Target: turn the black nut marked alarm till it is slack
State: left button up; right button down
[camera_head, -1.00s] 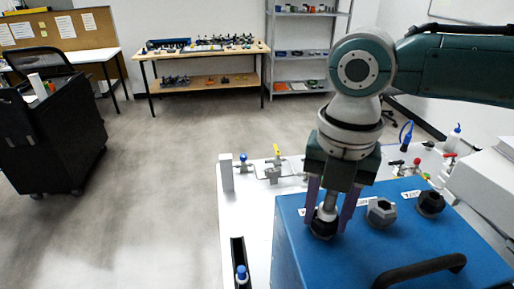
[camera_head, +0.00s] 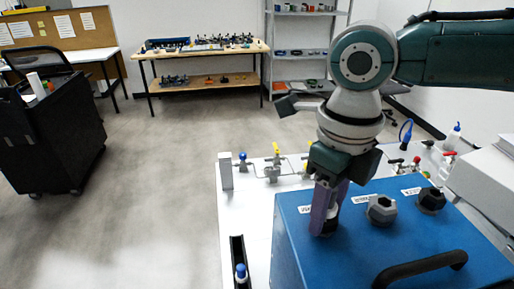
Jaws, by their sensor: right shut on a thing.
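The blue box (camera_head: 360,245) carries a row of three knob-like nuts on its top. My right gripper (camera_head: 327,228) points down at the leftmost nut and is shut on it. Its fingers hide most of this nut, which showed black earlier. A grey nut (camera_head: 381,209) sits in the middle and another black nut (camera_head: 431,200) at the right; both are clear of the gripper. White labels lie behind the nuts, too small to read for certain. My left gripper is out of view.
A black handle (camera_head: 420,269) rises from the box's front. The white table (camera_head: 245,215) holds valves and pipe fittings (camera_head: 272,170) behind the box, and bottles stand at the back right. A black cart (camera_head: 50,140) stands on open floor at the left.

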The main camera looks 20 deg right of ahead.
jog(key=c, duration=0.6)
grip_release()
